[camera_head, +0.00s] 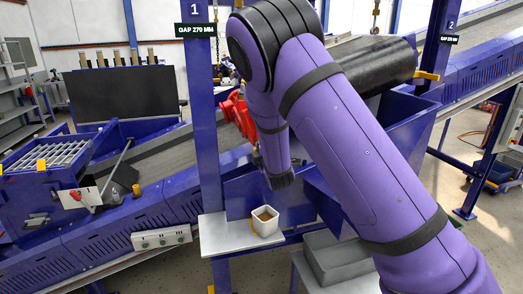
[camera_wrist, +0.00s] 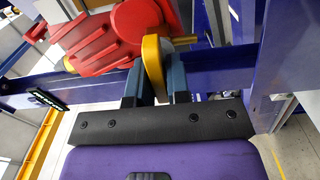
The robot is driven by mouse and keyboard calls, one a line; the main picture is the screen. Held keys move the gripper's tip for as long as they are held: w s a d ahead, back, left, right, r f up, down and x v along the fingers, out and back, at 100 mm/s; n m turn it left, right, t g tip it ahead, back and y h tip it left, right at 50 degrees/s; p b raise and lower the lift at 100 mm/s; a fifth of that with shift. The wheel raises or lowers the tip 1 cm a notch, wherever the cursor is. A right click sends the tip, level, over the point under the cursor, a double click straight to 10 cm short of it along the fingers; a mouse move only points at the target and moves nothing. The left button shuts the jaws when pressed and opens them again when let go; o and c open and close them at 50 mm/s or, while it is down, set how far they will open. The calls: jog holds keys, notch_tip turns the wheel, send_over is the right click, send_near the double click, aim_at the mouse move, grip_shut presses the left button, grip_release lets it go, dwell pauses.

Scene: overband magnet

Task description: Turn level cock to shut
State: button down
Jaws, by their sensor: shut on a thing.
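In the wrist view, a yellow lever (camera_wrist: 153,58) stands between the two blue-grey fingers of my gripper (camera_wrist: 156,78). The fingers are shut on it, one on each side. The lever sits against a red ribbed body (camera_wrist: 115,35), with a short brass-coloured stub (camera_wrist: 185,40) to its right. I take this lever to be the level cock's handle; no label on it shows. The red body also shows in the head view (camera_head: 238,115), left of my forearm. My gripper and the lever are hidden in the head view.
A blue beam (camera_wrist: 228,68) runs behind the lever in the wrist view. In the head view, a blue post (camera_head: 203,110) marked 1 stands left of my arm. A white cup (camera_head: 266,222) stands on a pale shelf (camera_head: 222,240). A grey bin (camera_head: 338,262) is at lower right.

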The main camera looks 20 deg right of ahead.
jog(key=c, duration=1.2)
grip_release()
jog(key=shift+o, duration=0.2)
jog(key=shift+s, duration=0.1)
jog(key=s, duration=1)
jog(key=shift+s, duration=0.35)
